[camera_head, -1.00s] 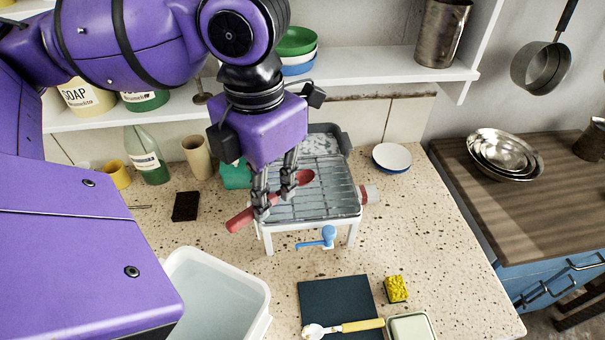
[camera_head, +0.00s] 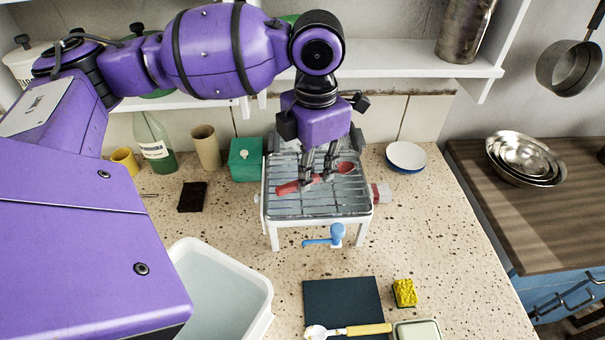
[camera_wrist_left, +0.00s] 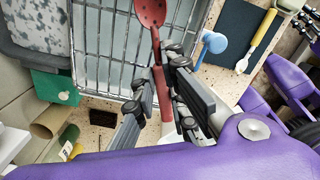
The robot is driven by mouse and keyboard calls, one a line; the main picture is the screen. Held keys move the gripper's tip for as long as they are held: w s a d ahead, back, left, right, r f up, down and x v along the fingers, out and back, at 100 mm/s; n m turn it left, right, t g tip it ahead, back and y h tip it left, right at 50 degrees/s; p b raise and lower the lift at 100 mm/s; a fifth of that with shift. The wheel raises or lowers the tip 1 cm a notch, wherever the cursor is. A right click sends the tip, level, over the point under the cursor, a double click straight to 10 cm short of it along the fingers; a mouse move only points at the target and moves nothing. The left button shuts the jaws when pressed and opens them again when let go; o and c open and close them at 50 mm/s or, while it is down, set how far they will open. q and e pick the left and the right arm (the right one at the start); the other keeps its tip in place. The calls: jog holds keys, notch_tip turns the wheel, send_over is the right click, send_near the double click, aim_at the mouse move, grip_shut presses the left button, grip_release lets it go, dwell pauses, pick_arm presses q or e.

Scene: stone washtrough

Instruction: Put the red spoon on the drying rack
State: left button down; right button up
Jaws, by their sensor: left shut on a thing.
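The red spoon (camera_head: 288,187) is slotted or spotted at its bowl and lies across the wire top of the drying rack (camera_head: 330,208) in the head view. My left gripper (camera_head: 318,184) is shut on its handle, right over the rack's bars. In the left wrist view the spoon (camera_wrist_left: 152,14) runs between the fingers of the gripper (camera_wrist_left: 160,100), with its bowl over the rack's wires (camera_wrist_left: 105,40). I cannot tell whether the spoon touches the bars.
A green box (camera_head: 246,160) and a brown cup (camera_head: 206,147) stand left of the rack. A water basin (camera_head: 225,290), a dark mat (camera_head: 342,302), a yellow sponge (camera_head: 405,292) and a white bowl (camera_head: 405,156) stand around. Shelves are above.

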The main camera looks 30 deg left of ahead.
aim_at(314, 193)
pick_arm(q)
jog(key=shift+w+f, duration=0.35)
jog(key=shift+f, duration=0.05)
jog(key=shift+w+f, duration=0.15)
jog(key=shift+f, duration=0.7)
jog(key=shift+w+f, duration=0.1)
jog(key=shift+f, duration=0.75)
jog(key=shift+f, duration=0.2)
jog(key=c, duration=1.8)
grip_release()
jog(key=shift+o, duration=0.2)
jog(key=shift+r, duration=0.15)
notch_tip(314, 193, up, 12)
jog(key=shift+r+p, duration=0.1)
jog(key=shift+p, duration=0.25)
